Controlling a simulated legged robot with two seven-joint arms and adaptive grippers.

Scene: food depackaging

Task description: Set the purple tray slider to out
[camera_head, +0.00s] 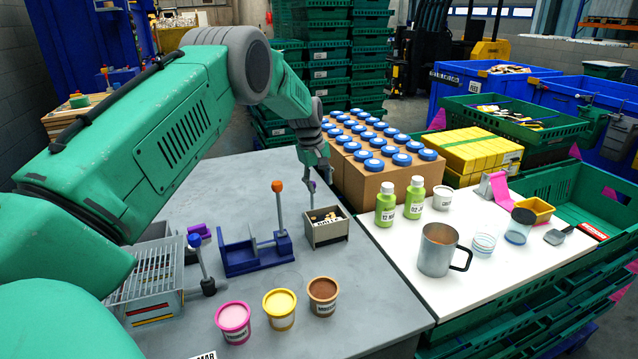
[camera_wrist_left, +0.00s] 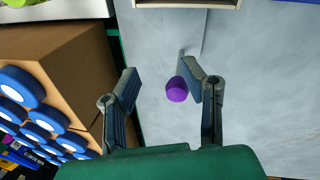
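A purple knob (camera_wrist_left: 177,90) on a short grey stem, which I take to be the tray slider's handle, shows in the left wrist view above the grey table. My left gripper (camera_wrist_left: 160,82) is open around it. The knob lies between the fingers, close to the right-hand finger, and I cannot tell whether they touch. In the head view my left gripper (camera_head: 311,186) points down at the table behind the small beige box, with a bit of purple at its fingertips. How far out the slider stands is unclear. My right gripper is not in view.
The beige box (camera_head: 326,232) stands just in front of my left gripper. A cardboard box (camera_head: 352,187) with blue-lidded jars is close on its right. A blue fixture (camera_head: 256,258) with an orange-knobbed lever and several tubs (camera_head: 279,312) stand nearer.

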